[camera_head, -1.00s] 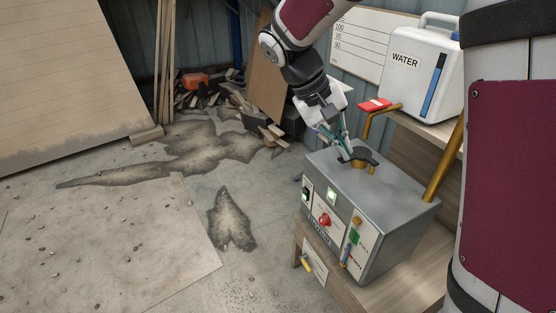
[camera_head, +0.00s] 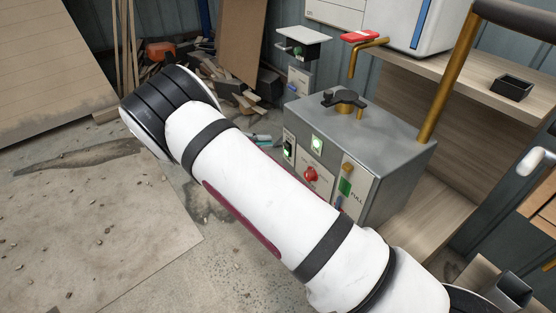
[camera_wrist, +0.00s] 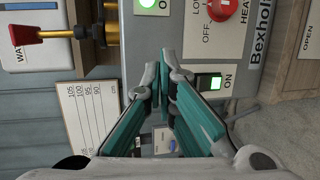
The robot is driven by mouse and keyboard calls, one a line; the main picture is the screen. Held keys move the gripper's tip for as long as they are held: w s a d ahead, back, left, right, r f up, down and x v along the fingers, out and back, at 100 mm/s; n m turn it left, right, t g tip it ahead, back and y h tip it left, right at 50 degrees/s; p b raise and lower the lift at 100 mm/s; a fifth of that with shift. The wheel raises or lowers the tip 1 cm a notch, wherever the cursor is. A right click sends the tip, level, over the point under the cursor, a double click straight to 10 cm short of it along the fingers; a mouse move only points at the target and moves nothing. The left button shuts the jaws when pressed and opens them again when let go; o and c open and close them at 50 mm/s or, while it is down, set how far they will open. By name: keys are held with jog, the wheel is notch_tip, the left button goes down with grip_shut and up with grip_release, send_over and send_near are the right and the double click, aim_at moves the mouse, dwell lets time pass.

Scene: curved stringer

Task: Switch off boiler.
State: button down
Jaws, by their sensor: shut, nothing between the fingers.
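The boiler (camera_head: 385,140) is a grey metal box with controls on its front. Its rocker switch (camera_head: 289,150) glows green; in the wrist view the lit switch (camera_wrist: 210,82) sits beside the word ON.
A black handle (camera_head: 343,100) tops the boiler. A wooden shelf (camera_head: 440,75) is at right. The floor at left is mostly open.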

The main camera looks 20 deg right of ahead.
aim_at(286, 148)
jog(key=w+a+f+n+t+h+b, duration=0.1)
jog(key=a+f+t+b, duration=0.1)
jog(key=f, duration=0.4)
jog(key=w+a+f+n+t+h+b, duration=0.1)
jog(key=a+f+t+b, duration=0.1)
jog(key=f, duration=0.5)
jog(key=a+t, duration=0.1)
jog(key=a, duration=0.1)
jog(key=shift+a+f+h, duration=0.15)
jog(key=shift+a+h, duration=0.2)
jog(key=shift+h, duration=0.05)
jog(key=shift+d, duration=0.1)
jog(key=b+x, duration=0.3)
jog(key=x, duration=1.1)
